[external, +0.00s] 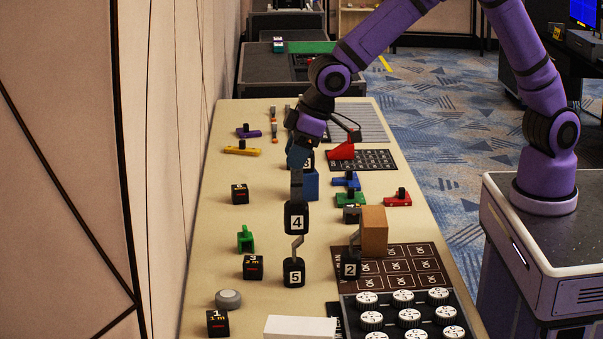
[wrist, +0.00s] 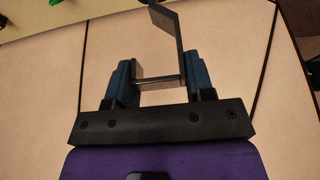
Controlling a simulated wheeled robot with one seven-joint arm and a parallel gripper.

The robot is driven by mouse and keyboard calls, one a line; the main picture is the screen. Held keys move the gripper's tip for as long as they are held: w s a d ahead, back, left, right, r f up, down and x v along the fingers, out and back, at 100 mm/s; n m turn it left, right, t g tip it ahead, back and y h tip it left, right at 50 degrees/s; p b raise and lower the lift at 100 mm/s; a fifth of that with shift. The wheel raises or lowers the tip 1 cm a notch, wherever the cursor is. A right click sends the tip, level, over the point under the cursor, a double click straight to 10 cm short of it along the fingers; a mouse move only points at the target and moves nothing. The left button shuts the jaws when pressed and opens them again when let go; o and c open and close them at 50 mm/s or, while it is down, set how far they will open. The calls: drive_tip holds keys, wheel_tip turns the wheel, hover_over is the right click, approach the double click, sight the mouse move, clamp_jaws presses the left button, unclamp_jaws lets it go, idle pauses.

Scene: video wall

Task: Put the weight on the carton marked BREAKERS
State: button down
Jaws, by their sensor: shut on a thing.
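In the wrist view the grey bent handle (wrist: 158,83) sits between the two blue fingers. No BREAKERS lettering is readable on any box.
A black weight marked 2 (external: 350,268) stands before the brown carton. A blue block (external: 311,187) is behind the held weight. A white box (external: 300,327) and a tray of white-topped knobs (external: 348,301) are in front. The table left of centre has free room.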

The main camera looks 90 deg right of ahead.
drive_tip(key=shift+d+r, duration=0.1)
drive_tip(key=shift+r, duration=0.55)
drive_tip(key=shift+s+d+f+m, duration=0.1)
drive_tip(key=shift+s+d+m, duration=0.1)
drive_tip(key=shift+d, duration=0.3)
drive_tip(key=shift+s+d+m, duration=0.1)
drive_tip(key=shift+d+m, duration=0.1)
drive_tip(key=shift+d, duration=0.25)
drive_tip(key=s+d+m+g+h, duration=0.1)
drive_tip(key=s+d+m+h, duration=0.1)
drive_tip(key=s+d+m, duration=0.8)
drive_tip(key=s+d+m+g+h, duration=0.25)
drive_tip(key=s+d, duration=0.95)
drive_tip(key=d, duration=0.8)
wheel_tip(320, 180, down, 13)
drive_tip(key=shift+w+t, duration=0.3)
drive_tip(key=shift+t, duration=0.15)
drive_tip(key=shift+f+m, duration=0.15)
drive_tip(key=shift+m, duration=0.1)
drive_tip(key=shift+c, duration=2.4)
unclamp_jaws()
drive_tip(key=shift+y, duration=0.25)
